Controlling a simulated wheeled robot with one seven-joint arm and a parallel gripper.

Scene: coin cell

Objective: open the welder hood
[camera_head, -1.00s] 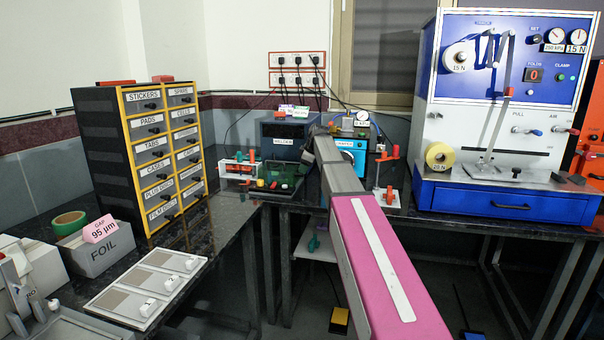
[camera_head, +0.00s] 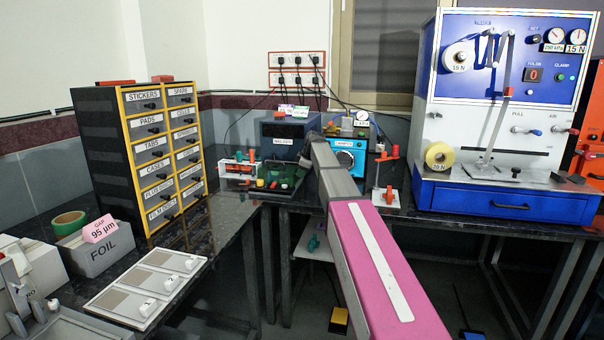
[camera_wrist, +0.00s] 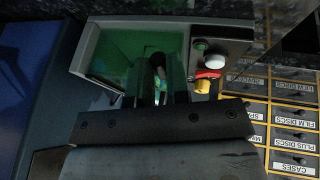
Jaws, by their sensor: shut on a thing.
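The welder (camera_head: 288,131) is a dark blue box with a small label, standing on the back bench. Its green see-through hood (camera_head: 262,171) is in front of it at the welder's base. In the wrist view the green hood (camera_wrist: 120,48) fills the top middle inside a grey frame. My gripper (camera_wrist: 160,88) reaches over the hood with its dark fingers close together, shut on a part of it. In the head view my arm hides much of the gripper (camera_head: 305,160).
Beside the hood in the wrist view are a red-and-yellow knob (camera_wrist: 205,80) and a white button (camera_wrist: 215,61). A light-blue machine (camera_head: 350,158) stands just right of my arm. A red-and-white stand (camera_head: 387,175) is further right. A labelled drawer cabinet (camera_head: 150,150) stands at left.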

